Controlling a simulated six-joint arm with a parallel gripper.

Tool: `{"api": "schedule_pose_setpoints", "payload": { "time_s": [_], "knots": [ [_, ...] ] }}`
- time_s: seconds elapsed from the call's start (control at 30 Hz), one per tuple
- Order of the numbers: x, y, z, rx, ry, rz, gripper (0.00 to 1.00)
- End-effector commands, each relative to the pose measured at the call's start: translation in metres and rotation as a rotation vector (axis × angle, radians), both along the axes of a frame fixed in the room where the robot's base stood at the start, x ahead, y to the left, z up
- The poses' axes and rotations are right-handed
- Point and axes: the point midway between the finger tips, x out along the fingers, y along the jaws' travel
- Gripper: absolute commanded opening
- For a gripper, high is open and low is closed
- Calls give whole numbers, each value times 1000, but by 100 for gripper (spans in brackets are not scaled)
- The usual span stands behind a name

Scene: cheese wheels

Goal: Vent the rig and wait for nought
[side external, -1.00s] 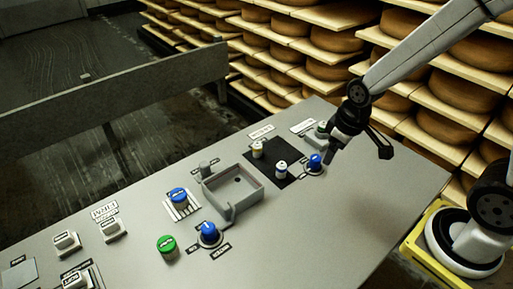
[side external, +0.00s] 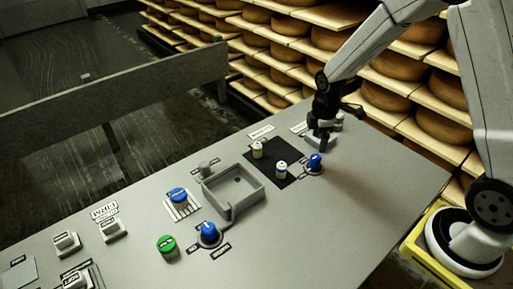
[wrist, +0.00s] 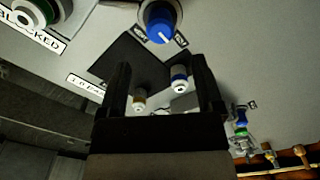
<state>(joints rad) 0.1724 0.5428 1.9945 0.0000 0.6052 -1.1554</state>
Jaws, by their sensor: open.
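My gripper (side external: 323,146) is open and empty. It points down just behind a blue knob (side external: 315,162) at the right of the panel; I cannot tell if they touch. In the wrist view this knob (wrist: 160,20) has a white pointer line and lies beyond the open fingers (wrist: 162,75). Two small white-topped cylinders stand on a black pad (side external: 263,177), one with a blue band (wrist: 180,78), one with a brownish band (wrist: 139,103). A second blue knob (side external: 209,232) sits nearer the front. No pressure reading is legible.
A grey open box (side external: 232,203) is fixed mid-panel. A label reading "BLOCKED" (wrist: 30,32) sits beside a green-and-white fitting (wrist: 35,12). Cheese shelves (side external: 420,60) stand behind.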

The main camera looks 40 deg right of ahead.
Motion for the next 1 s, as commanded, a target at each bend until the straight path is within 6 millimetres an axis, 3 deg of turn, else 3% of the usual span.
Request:
{"api": "schedule_pose_setpoints", "payload": {
  "time_s": [0.27,0.73,1.0],
  "knots": [
    [0,0,-11,0,1,-2,84],
    [-1,0,-59,0,2,-2,84],
    [0,0,-76,0,-1,-2,84]
  ]
}}
